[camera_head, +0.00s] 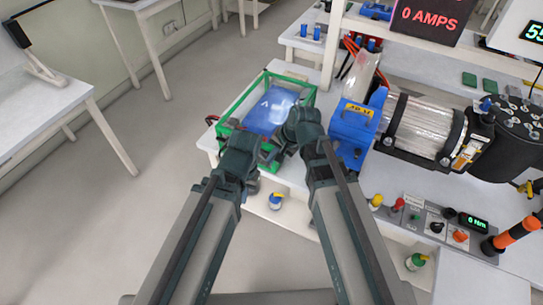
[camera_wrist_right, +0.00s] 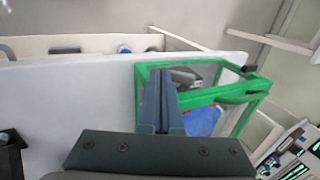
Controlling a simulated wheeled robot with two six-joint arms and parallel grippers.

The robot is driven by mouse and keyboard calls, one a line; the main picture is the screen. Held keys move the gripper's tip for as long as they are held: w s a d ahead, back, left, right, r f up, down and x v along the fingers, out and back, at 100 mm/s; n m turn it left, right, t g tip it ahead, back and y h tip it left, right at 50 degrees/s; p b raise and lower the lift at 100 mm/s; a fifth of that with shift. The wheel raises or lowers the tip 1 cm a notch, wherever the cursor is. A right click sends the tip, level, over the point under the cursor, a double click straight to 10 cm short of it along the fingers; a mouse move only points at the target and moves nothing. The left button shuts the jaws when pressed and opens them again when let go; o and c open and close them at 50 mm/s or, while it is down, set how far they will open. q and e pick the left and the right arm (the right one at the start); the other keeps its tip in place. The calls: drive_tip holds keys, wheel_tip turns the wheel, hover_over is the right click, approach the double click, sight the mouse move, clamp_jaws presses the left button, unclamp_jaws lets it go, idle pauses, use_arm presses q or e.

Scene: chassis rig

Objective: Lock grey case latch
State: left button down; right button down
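A green-framed case (camera_head: 237,98) with clear sides sits on the white bench, a blue thing (camera_head: 268,112) inside it. In the right wrist view, the case's green frame (camera_wrist_right: 196,98) fills the middle right. My right gripper (camera_wrist_right: 160,76) looks shut, its fingers close together over the frame's near corner. A small grey part (camera_wrist_right: 186,77) shows just beyond the fingertips; I cannot tell whether it is the latch. In the head view, my right wrist hides the case's right side. My left gripper is at the near left corner, its fingers hidden behind its wrist.
A blue clamp block (camera_head: 354,125) and a clear motor cylinder (camera_head: 425,125) stand right of the case. A control panel (camera_head: 440,222) with knobs lies at the bench's front right. The floor left of the bench is clear.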

drive_tip(key=shift+s+d+f+b, duration=0.1)
drive_tip(key=shift+d+f+b, duration=0.05)
drive_tip(key=shift+f+b, duration=0.4)
drive_tip(key=shift+s+d+f+b, duration=0.1)
drive_tip(key=shift+d+f+b, duration=0.05)
drive_tip(key=shift+f+b, duration=0.3)
drive_tip(key=shift+w+a, duration=0.15)
idle(1.0)
drive_tip(key=shift+w+a+r+p, duration=0.3)
drive_tip(key=shift+a+p, duration=0.05)
drive_tip(key=shift+a, duration=0.15)
drive_tip(key=shift+r, duration=0.1)
drive_tip(key=p+v, duration=1.2)
drive_tip(key=v, duration=0.1)
drive_tip(key=shift+s+d+r+p, duration=0.25)
drive_tip(key=shift+d+p, duration=0.05)
drive_tip(key=shift+p, duration=0.05)
